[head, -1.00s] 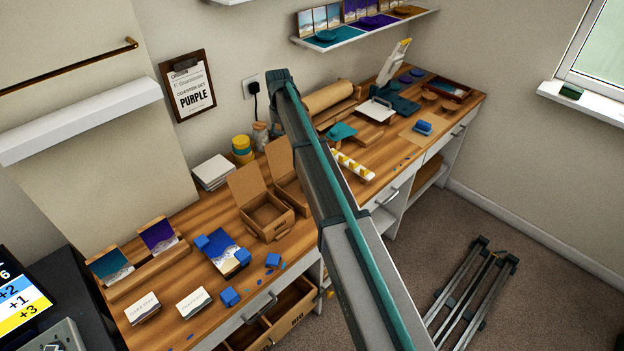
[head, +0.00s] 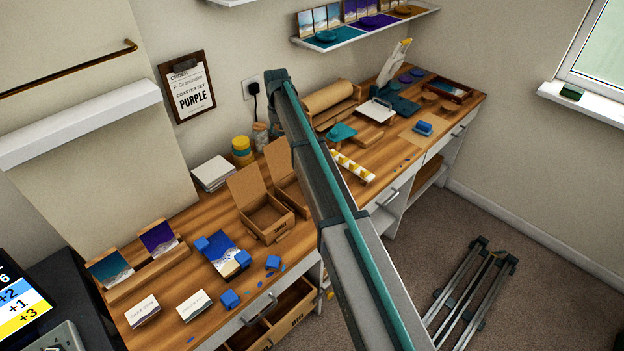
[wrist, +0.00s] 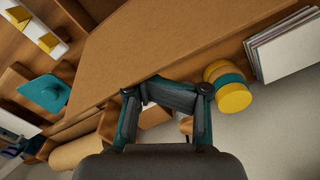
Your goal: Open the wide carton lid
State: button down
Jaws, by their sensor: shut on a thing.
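Two brown cardboard cartons stand on the wooden bench in the head view. The left carton (head: 270,219) has its lid (head: 247,187) raised. The other carton's lid (head: 279,160) is also raised, and my arm hides much of that carton. I cannot read which one is the wide one. In the wrist view a broad cardboard panel (wrist: 190,45), seemingly the second carton's lid, fills the upper middle. My gripper (wrist: 165,92) is at this panel's edge, shut on it; the exact contact is partly hidden. The head view does not show my gripper's fingers.
A brown paper roll (head: 330,103) and a yellow-and-white strip (head: 352,166) lie to the right. A blue coaster piece (head: 223,254) lies in front. A drawer (head: 285,318) below stands open.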

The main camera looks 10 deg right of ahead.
notch_tip(320, 180, up, 7)
jog(key=p, duration=0.2)
jog(key=shift+w+f, duration=0.15)
jog(key=shift+w, duration=0.1)
dwell(0.6)
